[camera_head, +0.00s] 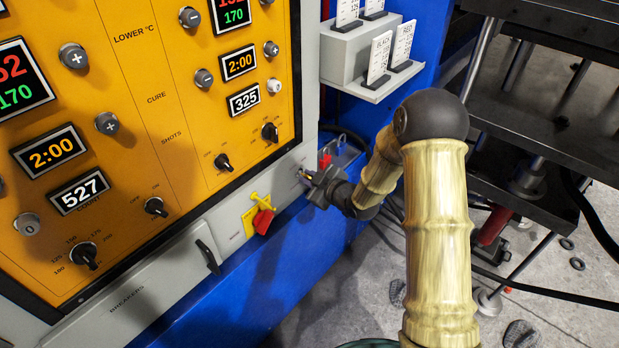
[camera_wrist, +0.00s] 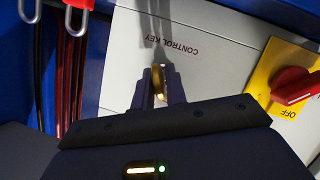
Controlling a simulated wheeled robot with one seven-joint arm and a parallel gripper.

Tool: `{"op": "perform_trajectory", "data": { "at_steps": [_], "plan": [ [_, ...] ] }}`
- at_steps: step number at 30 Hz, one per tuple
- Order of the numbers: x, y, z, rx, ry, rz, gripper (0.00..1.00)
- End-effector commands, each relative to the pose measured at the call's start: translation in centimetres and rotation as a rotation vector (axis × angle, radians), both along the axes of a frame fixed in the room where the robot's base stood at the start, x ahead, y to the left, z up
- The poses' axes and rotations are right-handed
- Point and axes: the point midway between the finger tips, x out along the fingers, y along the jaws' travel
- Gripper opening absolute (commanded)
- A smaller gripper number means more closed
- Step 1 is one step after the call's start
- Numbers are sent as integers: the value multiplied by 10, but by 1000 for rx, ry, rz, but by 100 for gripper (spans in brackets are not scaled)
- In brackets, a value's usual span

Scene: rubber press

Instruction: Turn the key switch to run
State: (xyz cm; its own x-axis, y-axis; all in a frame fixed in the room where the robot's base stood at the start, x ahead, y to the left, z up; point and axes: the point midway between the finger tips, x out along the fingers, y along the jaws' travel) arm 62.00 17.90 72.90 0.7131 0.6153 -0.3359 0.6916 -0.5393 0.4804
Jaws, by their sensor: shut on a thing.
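The key switch shows in the wrist view as a brass-coloured key (camera_wrist: 158,80) below the "CONTROL KEY" label on the grey panel (camera_wrist: 215,45). My gripper (camera_wrist: 160,88) is shut on the key, with one dark finger on each side of it. In the head view my gripper (camera_head: 308,178) is at the right end of the grey lower panel, under the orange control panel (camera_head: 190,110). The key is mostly hidden there by the fingers. The key's exact angle and any position marks cannot be made out.
A red rotary switch on a yellow plate (camera_head: 250,222) sits left of my gripper in the head view. Red padlocks (camera_wrist: 78,14) hang nearby in the wrist view. A grey shelf (camera_head: 340,72) with white tags is above. The black press (camera_head: 560,100) stands to the right.

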Motion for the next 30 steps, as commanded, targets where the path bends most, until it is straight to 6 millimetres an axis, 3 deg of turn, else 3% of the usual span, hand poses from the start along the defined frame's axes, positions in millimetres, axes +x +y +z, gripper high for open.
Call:
{"op": "perform_trajectory", "data": {
  "at_steps": [11,30],
  "plan": [
    [1,-1,5,113,145,-2,0],
    [3,-3,5,471,601,-2,0]
  ]
}}
